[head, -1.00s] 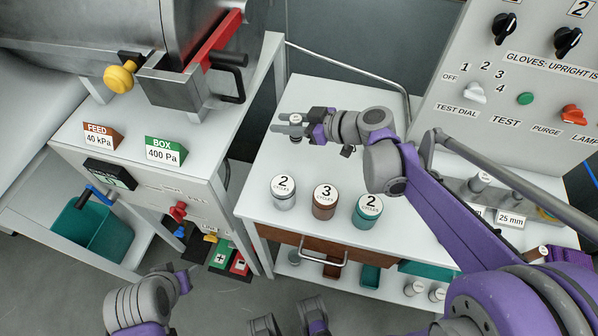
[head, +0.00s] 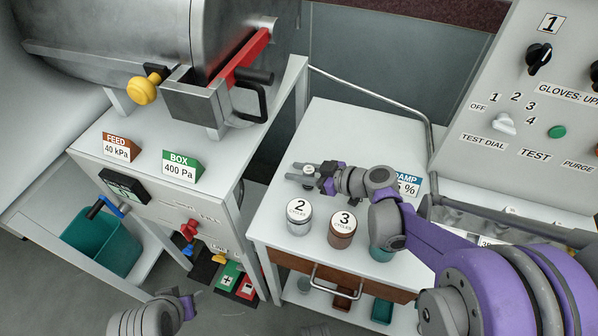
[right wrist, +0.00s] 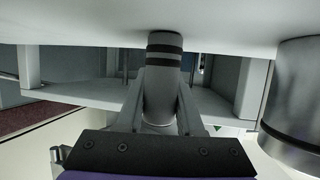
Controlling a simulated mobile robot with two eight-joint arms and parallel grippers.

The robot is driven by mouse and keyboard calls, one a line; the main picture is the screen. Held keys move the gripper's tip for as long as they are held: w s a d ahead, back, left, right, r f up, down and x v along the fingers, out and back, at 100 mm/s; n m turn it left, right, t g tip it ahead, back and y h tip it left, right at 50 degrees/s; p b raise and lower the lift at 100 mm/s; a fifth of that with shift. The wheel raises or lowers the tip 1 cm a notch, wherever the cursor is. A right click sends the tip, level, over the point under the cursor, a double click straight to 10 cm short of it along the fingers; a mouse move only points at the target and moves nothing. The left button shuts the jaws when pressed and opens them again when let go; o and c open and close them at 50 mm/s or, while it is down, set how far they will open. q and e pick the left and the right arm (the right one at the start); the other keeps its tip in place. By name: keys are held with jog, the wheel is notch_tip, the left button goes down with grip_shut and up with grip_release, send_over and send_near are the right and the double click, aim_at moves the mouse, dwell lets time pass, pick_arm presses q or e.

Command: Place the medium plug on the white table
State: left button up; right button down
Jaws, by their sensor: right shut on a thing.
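My right gripper (head: 302,173) is shut on the medium plug (head: 309,168), low over the white table (head: 275,232), behind the silver canister marked 2. In the right wrist view the plug (right wrist: 161,92) is a pale grey cylinder with two black bands, between the two fingers. That view appears upside down; the plug's banded end is at or very near the white surface, and I cannot tell whether it touches. The plug looks upright. My left arm's end (head: 187,305) shows at the bottom of the head view; its jaw state is unclear.
A silver canister (head: 299,220), a brown canister (head: 341,232) and a partly hidden teal canister (head: 380,253) stand along the table's front. The silver one is close beside the gripper. A control panel (head: 480,110) stands at the right. The table's back left is clear.

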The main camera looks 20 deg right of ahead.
jog(key=shift+f, duration=0.1)
jog(key=c, duration=0.5)
grip_release()
jog(key=shift+c, duration=0.2)
jog(key=shift+r, duration=0.3)
jog(key=p+v, duration=0.1)
jog(key=v, duration=1.1)
